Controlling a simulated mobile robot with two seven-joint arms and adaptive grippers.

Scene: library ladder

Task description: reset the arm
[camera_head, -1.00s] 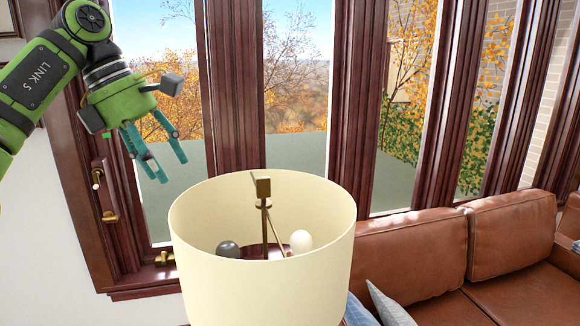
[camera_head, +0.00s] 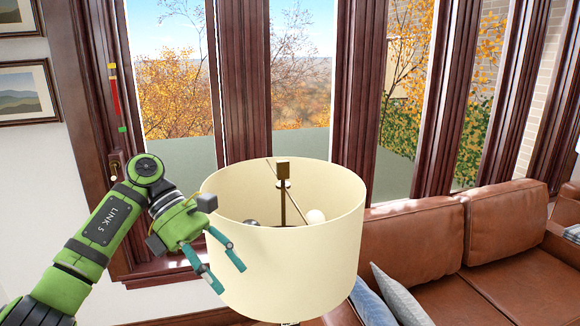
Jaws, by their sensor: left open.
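My left arm comes in from the lower left, and its green gripper (camera_head: 231,279) points down and to the right. Its two teal fingers are spread apart with nothing between them. The gripper is in front of the left side of a cream lampshade (camera_head: 300,268); I cannot tell whether it touches the shade. Inside the open shade are a white bulb (camera_head: 316,216), a dark bulb (camera_head: 252,223) and a brass stem (camera_head: 283,200). My right gripper is not in view.
A brown leather sofa (camera_head: 500,230) with cushions (camera_head: 396,295) stands at the right. Dark red window frames (camera_head: 243,85) run behind the lamp. A framed picture (camera_head: 28,92) hangs on the left wall. A red and green strip (camera_head: 117,97) shows by the window frame.

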